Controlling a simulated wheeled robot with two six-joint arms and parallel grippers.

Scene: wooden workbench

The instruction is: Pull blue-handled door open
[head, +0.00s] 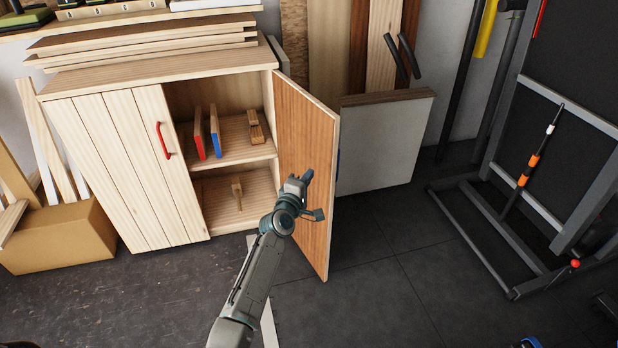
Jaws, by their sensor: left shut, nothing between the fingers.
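The wooden cabinet (255,55) has its right door (308,125) swung wide open, its brown inner face toward me. A small sliver of the blue handle (338,165) shows past the door's outer edge; the rest is hidden behind the door. My left gripper (308,176) is shut and empty, in front of the door's inner face in the picture. I cannot tell if it touches the door. The left door, with a red handle (163,141), is closed. My right gripper is not in view.
Inside the cabinet, red and blue-edged boards (214,132) and wooden pieces (256,128) stand on shelves. A white panel (384,145) leans beyond the open door. A cardboard box (62,236) is at left, and a dark metal rack (505,245) at right. Dark floor between is clear.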

